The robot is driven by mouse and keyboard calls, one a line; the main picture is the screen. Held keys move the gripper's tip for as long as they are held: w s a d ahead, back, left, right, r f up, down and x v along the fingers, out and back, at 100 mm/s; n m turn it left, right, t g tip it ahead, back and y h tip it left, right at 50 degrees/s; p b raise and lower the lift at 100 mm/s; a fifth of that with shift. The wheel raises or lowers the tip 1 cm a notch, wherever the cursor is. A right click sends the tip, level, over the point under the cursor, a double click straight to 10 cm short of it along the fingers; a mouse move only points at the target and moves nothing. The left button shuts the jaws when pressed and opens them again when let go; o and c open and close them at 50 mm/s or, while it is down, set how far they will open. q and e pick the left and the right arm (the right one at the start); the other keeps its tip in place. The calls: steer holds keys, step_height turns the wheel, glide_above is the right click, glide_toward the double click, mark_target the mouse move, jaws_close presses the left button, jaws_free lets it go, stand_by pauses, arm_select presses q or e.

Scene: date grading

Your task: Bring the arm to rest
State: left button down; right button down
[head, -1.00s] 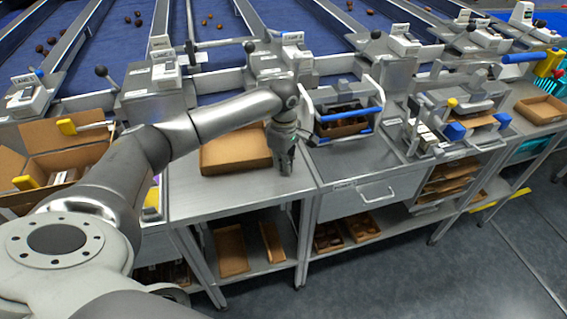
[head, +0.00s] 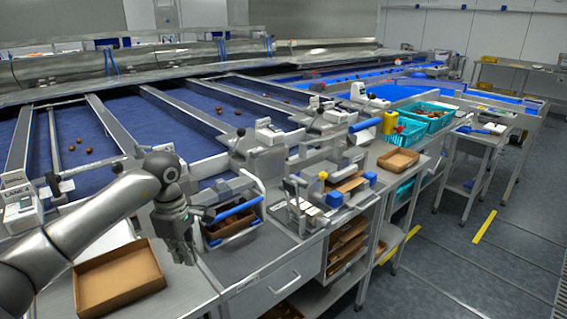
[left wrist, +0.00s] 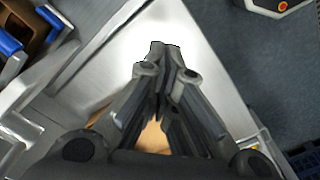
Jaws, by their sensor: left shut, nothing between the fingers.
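My left arm comes in from the left in the head view. Its gripper (head: 188,260) points down over the steel bench top (head: 207,284), between a cardboard tray and a blue-handled box fixture. In the left wrist view the fingers (left wrist: 168,48) meet at their tips and hold nothing. Bare steel bench top (left wrist: 203,75) lies beneath them. My right gripper is in neither view.
A brown cardboard tray (head: 118,281) lies left of the gripper. The fixture with the blue handle (head: 237,208) stands close on the right. Blue sorting lanes (head: 150,118) run behind. Teal baskets (head: 428,117) stand farther right. Grey floor (head: 455,265) is open at the right.

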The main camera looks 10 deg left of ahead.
arm_select(q)
steer(key=s+d+f+n+t+h, duration=0.15)
steer(key=d+h, duration=0.85)
steer(key=d, duration=1.4)
steer(key=s+d+r+n+t+h, duration=0.2)
steer(key=d+r+n+t+h, duration=0.55)
steer(key=r+n, duration=0.4)
steer(key=w+a+n+t+y, duration=0.3)
steer(key=a+n+t+y, duration=0.7)
steer(key=n, duration=0.9)
steer(key=s+a+f+n+g+y, duration=0.25)
steer(key=a+f+n+y, duration=0.2)
steer(key=f+n, duration=0.3)
steer(key=s+a+f+n+g+y, duration=0.2)
steer(key=s+a+f+n+y, duration=0.15)
steer(key=a+f+n, duration=0.35)
steer(key=s+d+f+n+g, duration=0.1)
steer(key=s+f+n+g, duration=0.2)
steer(key=s+f+g, duration=0.6)
steer(key=s+f+n+g, duration=0.25)
steer(key=s+f, duration=0.35)
steer(key=s, duration=0.8)
step_height(320, 180, down, 26)
steer(key=s, duration=0.1)
steer(key=s+a+f+g, duration=0.2)
steer(key=s+f, duration=1.3)
steer(key=s, duration=0.1)
steer(key=shift+s+a+f, duration=0.2)
steer(key=shift+s+a, duration=0.1)
